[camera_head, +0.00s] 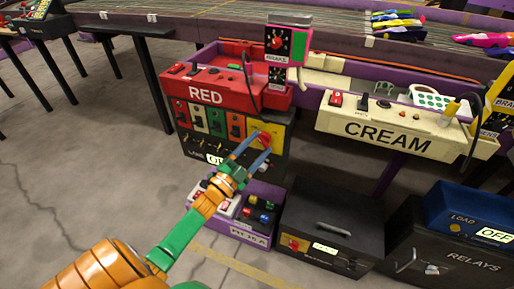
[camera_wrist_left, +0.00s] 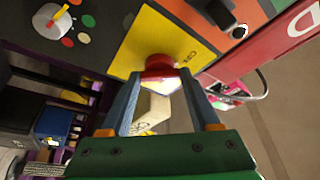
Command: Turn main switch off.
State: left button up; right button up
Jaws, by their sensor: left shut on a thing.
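A red rotary knob (camera_head: 264,139) sits on a yellow plate (camera_head: 277,133) at the right of the dark panel below the RED box. In the left wrist view the red knob (camera_wrist_left: 159,66) stands between my fingertips, on the yellow plate (camera_wrist_left: 135,48). My left gripper (camera_head: 253,146) reaches up to it from below, and its two blue fingers (camera_wrist_left: 159,80) are shut on the knob's sides. The print on the plate is partly readable only. My right gripper is not in view.
The red RED box (camera_head: 207,95) overhangs the panel. The CREAM box (camera_head: 389,134) is to the right. A purple crate (camera_head: 249,235) and a black case (camera_head: 335,220) stand below on the floor. Open grey floor (camera_head: 90,170) lies to the left.

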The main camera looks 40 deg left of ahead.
pick_arm(q)
jog(key=shift+n, duration=0.6)
jog(key=shift+y, duration=0.3)
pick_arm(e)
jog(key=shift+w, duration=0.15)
pick_arm(q)
jog(key=o, duration=1.4)
jog(key=shift+c, duration=0.2)
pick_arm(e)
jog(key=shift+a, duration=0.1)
pick_arm(q)
jog(key=v, duration=0.7)
jog(key=shift+p, duration=0.4)
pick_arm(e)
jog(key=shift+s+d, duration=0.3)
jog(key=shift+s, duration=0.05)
pick_arm(q)
jog(key=shift+f, duration=0.15)
